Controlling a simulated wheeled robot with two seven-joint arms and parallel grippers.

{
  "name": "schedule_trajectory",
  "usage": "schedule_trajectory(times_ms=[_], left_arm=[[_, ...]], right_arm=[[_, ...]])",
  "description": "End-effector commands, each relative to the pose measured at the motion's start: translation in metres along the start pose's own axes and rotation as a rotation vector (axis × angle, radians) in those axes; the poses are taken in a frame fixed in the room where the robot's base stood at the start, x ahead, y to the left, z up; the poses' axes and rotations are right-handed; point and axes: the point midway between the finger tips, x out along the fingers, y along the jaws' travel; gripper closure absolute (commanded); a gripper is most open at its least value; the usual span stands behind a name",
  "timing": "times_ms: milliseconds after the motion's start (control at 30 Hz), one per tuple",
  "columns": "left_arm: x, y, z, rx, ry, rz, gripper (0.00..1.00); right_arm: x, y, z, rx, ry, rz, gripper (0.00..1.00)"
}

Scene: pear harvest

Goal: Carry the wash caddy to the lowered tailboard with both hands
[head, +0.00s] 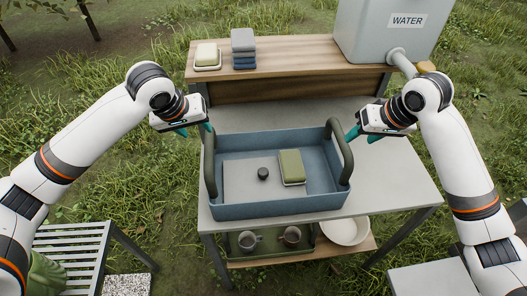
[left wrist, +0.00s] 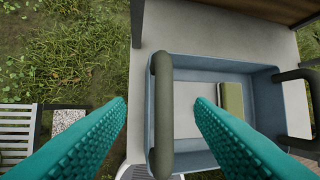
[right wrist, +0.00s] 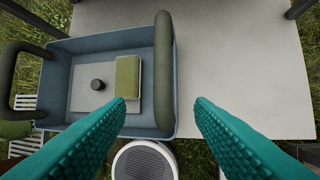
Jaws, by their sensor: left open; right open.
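The wash caddy is a blue-grey open tray (head: 270,208) with a dark green upright handle at each end, standing on the grey table. Inside it are a green block-like item (head: 291,167) and a small dark round item (head: 263,173). My left gripper (head: 207,130) is open above and beside the left handle (head: 210,165); in the left wrist view that handle (left wrist: 162,110) shows between the fingers. No tailboard is recognisable.
A wooden shelf (head: 290,88) behind holds a soap-like block (head: 207,56), folded cloths (head: 243,48) and a WATER tank (head: 385,40). A slatted bench (head: 72,252) stands at lower left. The table (head: 395,180) is clear right of the caddy.

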Motion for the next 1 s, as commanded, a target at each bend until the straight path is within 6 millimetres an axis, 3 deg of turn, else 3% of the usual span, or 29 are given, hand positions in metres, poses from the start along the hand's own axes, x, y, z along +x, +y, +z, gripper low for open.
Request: schedule_trajectory(times_ms=[467,1000], left_arm=[[0.007,0.000,0.000,-0.002,0.002,-0.001,0.51],[0.099,0.000,0.000,-0.001,0.002,0.000,0.51]], right_arm=[[0.007,0.000,0.000,0.002,0.001,0.000,0.51],[0.099,0.000,0.000,0.001,0.002,-0.001,0.51]])
